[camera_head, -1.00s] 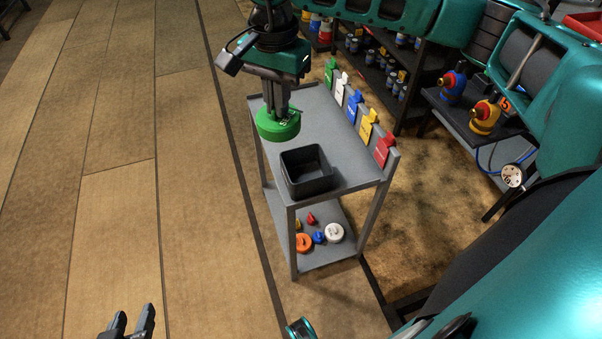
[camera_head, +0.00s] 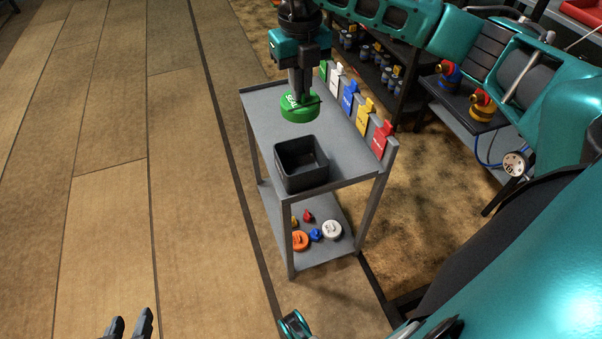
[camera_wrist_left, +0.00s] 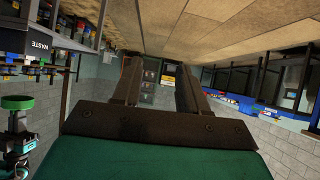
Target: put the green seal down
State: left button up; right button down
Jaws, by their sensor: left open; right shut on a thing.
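The green seal (camera_head: 299,110), a round disc with white lettering, is over the upper shelf of the grey cart (camera_head: 262,122), behind the black bin. My right gripper (camera_head: 302,95) is shut on it from above. I cannot tell whether its underside touches the shelf. The left wrist view, which looks upside down, also shows the green seal (camera_wrist_left: 17,103) at its left edge. My left gripper (camera_head: 130,324) is open and empty over the floor at the bottom left, away from the cart. Its open fingers (camera_wrist_left: 160,75) show nothing between them in the left wrist view.
An open black bin (camera_head: 301,165) stands on the shelf's near part. Coloured tags (camera_head: 365,118) line the cart's right edge. The lower shelf holds a white disc (camera_head: 331,229), an orange disc (camera_head: 300,240) and small pieces. The shelf left of the seal is clear.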

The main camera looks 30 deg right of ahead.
jog(key=shift+d+f+m, duration=0.1)
jog(key=shift+f+m, duration=0.2)
notch_tip(320, 180, down, 20)
jog(key=b, duration=0.5)
jog(key=shift+r, duration=0.15)
jog(key=c, duration=1.7)
grip_release()
pick_arm(q)
jog(key=shift+w+d+f, duration=0.15)
jog(key=shift+d+f, duration=0.1)
jog(key=shift+f, duration=0.55)
jog(key=shift+w+d+f, duration=0.15)
jog(key=shift+d+f, duration=0.1)
jog(key=shift+f, duration=0.55)
pick_arm(e)
jog(key=o, duration=0.4)
